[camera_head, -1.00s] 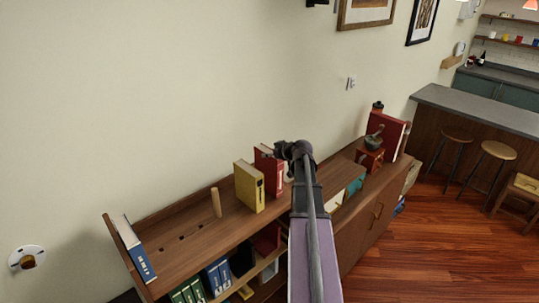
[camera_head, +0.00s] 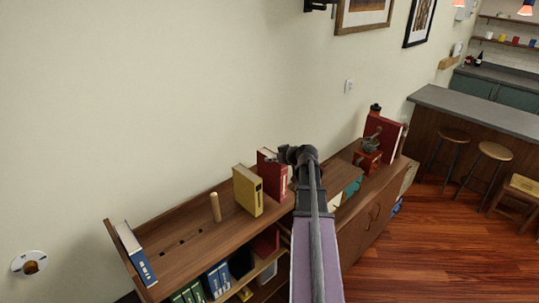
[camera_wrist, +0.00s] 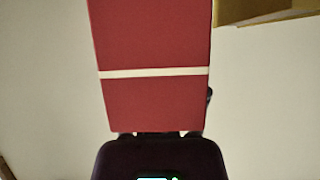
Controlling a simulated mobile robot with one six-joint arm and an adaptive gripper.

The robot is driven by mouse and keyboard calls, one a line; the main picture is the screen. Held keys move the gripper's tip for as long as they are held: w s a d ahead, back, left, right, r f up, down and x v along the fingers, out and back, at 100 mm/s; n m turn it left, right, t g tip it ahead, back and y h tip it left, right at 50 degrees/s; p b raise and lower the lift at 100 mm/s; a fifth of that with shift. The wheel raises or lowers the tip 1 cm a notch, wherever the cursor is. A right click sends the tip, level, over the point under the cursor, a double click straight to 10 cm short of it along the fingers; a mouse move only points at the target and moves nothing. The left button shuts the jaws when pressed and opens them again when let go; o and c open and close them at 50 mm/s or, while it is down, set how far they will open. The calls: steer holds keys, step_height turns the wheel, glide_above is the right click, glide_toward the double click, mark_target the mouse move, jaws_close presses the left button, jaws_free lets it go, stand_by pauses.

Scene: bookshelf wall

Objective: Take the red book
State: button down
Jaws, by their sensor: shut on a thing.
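The red book (camera_head: 271,174) stands roughly upright at the shelf top, just right of a yellow book (camera_head: 247,190). My gripper (camera_head: 290,156) is at its right side and shut on it. In the wrist view the red book (camera_wrist: 152,100) fills the middle, with a pale band across its cover. I cannot tell whether the book's bottom touches the shelf top.
The wooden shelf (camera_head: 185,222) bears a wooden peg (camera_head: 215,207) and a blue-and-white book (camera_head: 135,253). Another red book (camera_head: 385,133) stands far right, behind a bowl (camera_head: 370,144) on a small red stand. The wall is close behind.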

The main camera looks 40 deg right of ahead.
steer(key=s+a+r+p, duration=0.1)
steer(key=s+a, duration=0.1)
steer(key=s, duration=0.9)
steer(key=shift+s+a+r, duration=0.15)
steer(key=shift+s+a, duration=0.05)
steer(key=shift+s, duration=0.15)
steer(key=shift+f, duration=0.2)
